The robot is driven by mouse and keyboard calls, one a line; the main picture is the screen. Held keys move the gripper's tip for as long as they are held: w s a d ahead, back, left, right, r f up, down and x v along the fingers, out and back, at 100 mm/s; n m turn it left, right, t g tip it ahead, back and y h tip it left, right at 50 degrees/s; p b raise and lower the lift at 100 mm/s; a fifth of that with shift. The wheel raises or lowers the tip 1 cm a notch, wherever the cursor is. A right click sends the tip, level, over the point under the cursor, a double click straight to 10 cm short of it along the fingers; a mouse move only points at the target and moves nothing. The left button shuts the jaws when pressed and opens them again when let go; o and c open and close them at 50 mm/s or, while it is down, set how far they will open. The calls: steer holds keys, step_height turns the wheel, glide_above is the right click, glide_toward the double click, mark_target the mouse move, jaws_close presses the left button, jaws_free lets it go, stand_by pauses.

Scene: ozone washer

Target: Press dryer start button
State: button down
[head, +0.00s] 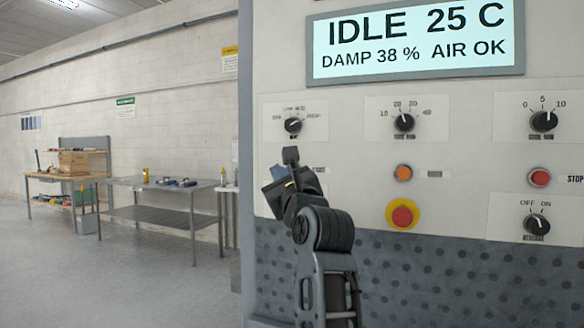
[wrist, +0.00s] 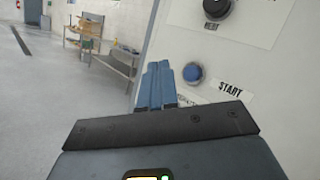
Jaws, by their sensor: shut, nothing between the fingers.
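The start button (wrist: 193,73) is a round blue button on the white machine panel in the wrist view, with a START label (wrist: 230,89) beside it. In the head view my gripper hides the button. My gripper (wrist: 160,82) is shut and empty, its fingertips just left of the button in the wrist view. Whether they touch the panel or button I cannot tell. In the head view my gripper (head: 290,156) is raised in front of the panel, below the left knob.
The display (head: 415,42) reads IDLE 25 C, DAMP 38 %, AIR OK. Nearby are an orange button (head: 402,173), a red emergency button (head: 402,214), a red STOP button (head: 539,177) and several knobs. Workbenches (head: 165,186) stand at the far left, with open floor before them.

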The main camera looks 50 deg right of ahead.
steer(key=shift+w+d, duration=0.3)
steer(key=shift+d, duration=0.45)
steer(key=shift+w+d, duration=0.25)
steer(key=shift+d, duration=0.55)
steer(key=shift+w+d, duration=0.3)
steer(key=shift+d, duration=0.45)
steer(key=shift+d, duration=0.2)
steer(key=shift+w+d, duration=0.15)
steer(key=shift+d, duration=0.05)
steer(key=shift+w+d, duration=0.15)
steer(key=shift+d, duration=0.35)
stand_by(1.0)
steer(key=shift+a, duration=0.2)
steer(key=shift+s+a, duration=0.3)
steer(key=shift+a, duration=0.35)
steer(key=shift+a, duration=0.15)
steer(key=shift+s+a, duration=0.3)
steer(key=shift+a, duration=0.45)
steer(key=shift+s+a, duration=0.25)
steer(key=shift+a, duration=0.5)
steer(key=shift+s+a, duration=0.3)
steer(key=shift+a, duration=0.45)
